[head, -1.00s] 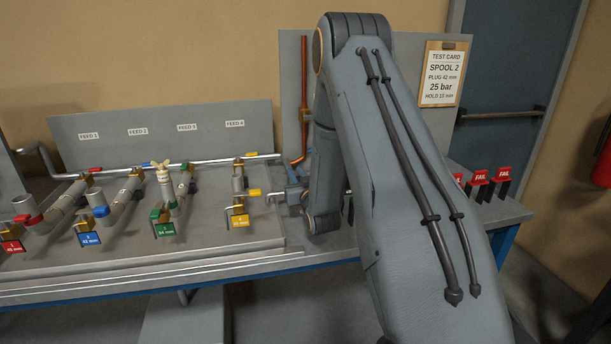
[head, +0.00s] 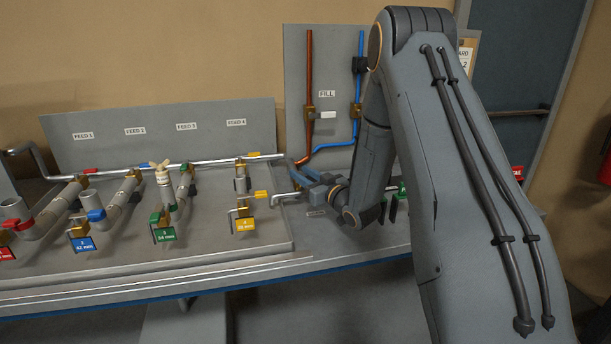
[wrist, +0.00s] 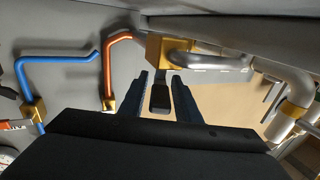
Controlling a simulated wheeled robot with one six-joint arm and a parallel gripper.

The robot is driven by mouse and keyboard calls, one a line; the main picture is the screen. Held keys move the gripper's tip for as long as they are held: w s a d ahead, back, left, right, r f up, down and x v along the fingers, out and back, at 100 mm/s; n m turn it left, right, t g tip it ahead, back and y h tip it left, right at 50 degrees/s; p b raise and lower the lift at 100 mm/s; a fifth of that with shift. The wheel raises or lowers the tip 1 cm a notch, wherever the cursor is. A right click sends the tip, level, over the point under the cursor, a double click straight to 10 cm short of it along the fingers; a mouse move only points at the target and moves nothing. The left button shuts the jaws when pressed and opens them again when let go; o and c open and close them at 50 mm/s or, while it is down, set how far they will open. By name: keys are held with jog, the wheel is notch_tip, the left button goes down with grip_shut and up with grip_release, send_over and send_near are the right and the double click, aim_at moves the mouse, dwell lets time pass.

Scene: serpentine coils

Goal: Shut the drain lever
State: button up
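My gripper (head: 306,180) is above the bench just right of the feed board, at the end of the silver header pipe. In the wrist view, its two dark fingers (wrist: 160,84) are apart. A dark lever-like piece (wrist: 160,98), which looks like the drain lever, lies between them below a brass valve body (wrist: 168,50). A gap shows on each side of it, so the fingers do not look closed on it. In the head view the gripper hides this lever. A small label (head: 316,212) on the bench there is too small to read.
Feed valves with coloured levers stand at left; the nearest is feed 4 with its yellow lever (head: 261,194). Behind my gripper rises the FILL panel (head: 335,130) with copper (head: 309,80) and blue (head: 361,100) pipes. My arm covers the bench at right.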

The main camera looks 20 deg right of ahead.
jog(key=shift+o, duration=0.2)
notch_tip(320, 180, up, 10)
jog(key=b, duration=0.2)
dwell(0.5)
jog(key=shift+c, duration=0.2)
